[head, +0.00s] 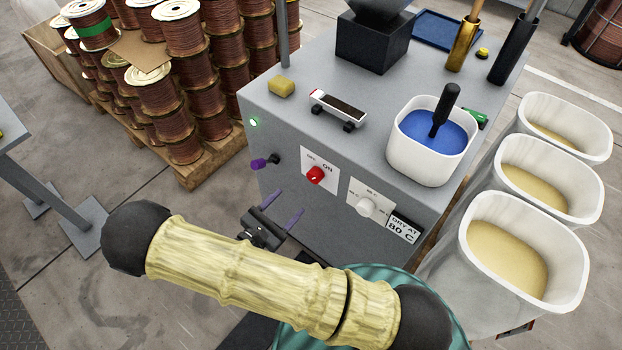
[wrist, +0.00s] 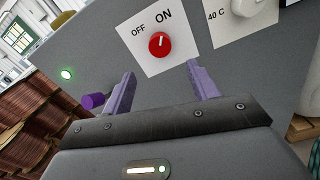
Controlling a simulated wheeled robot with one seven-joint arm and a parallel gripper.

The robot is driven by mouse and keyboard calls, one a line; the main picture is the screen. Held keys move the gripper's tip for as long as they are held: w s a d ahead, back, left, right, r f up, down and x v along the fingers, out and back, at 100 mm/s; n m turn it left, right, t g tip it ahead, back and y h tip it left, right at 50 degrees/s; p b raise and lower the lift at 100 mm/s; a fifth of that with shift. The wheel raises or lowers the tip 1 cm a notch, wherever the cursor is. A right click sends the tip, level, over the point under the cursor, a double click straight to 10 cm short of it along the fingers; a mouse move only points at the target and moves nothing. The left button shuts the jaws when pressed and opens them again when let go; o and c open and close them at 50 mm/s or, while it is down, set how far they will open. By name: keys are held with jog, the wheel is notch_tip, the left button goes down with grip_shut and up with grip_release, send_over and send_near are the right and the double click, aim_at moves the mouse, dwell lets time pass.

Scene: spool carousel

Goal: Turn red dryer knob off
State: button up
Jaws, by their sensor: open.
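The red dryer knob (head: 315,175) sits on a white plate marked OFF and ON, on the front of a grey cabinet (head: 285,215). In the wrist view the red knob (wrist: 159,44) shows its white mark pointing up, close to the word ON. My gripper (head: 282,205) is in front of the cabinet, below and left of the knob. In the wrist view its two purple fingers (wrist: 160,82) are spread wide and empty, with the knob ahead and between them. The fingers appear apart from the knob.
A white knob (head: 365,207) on a temperature plate is right of the red one. A purple knob (head: 260,163) and a lit green light (head: 253,122) are to the left. White bins (head: 478,290) stand at the right. Copper spools (head: 160,110) stand on a pallet behind left.

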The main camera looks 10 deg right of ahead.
aim_at(312, 179)
jog(key=x, duration=1)
jog(key=shift+w+d, duration=0.25)
jog(key=c, duration=1)
